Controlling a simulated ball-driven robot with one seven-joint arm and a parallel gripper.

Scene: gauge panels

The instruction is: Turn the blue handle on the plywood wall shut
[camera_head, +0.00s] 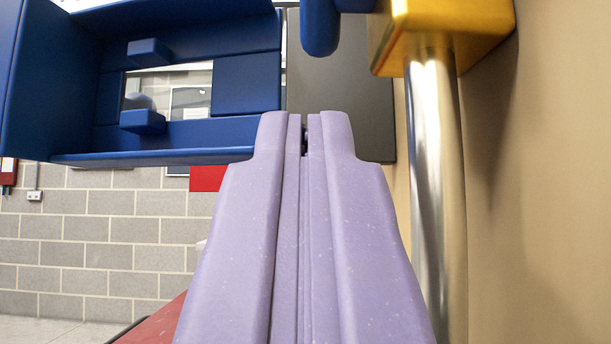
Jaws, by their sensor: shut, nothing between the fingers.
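My gripper (304,125) is in the middle of the view, its two pale purple fingers shut together with nothing between them. A blue handle part (320,25) hangs down at the top, just beyond and above the fingertips; its upper portion is cut off by the frame. A gap shows between it and the fingertips in the picture. A yellow valve body (440,30) is at the upper right, with a shiny metal pipe (437,190) running down from it. The plywood wall (550,190) fills the right side.
A blue open box-like frame (180,140) with a window stands at the upper left. A dark grey panel (345,90) is behind the fingertips. A red surface (155,325) is at the lower left. A grey block wall (95,230) is farther back.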

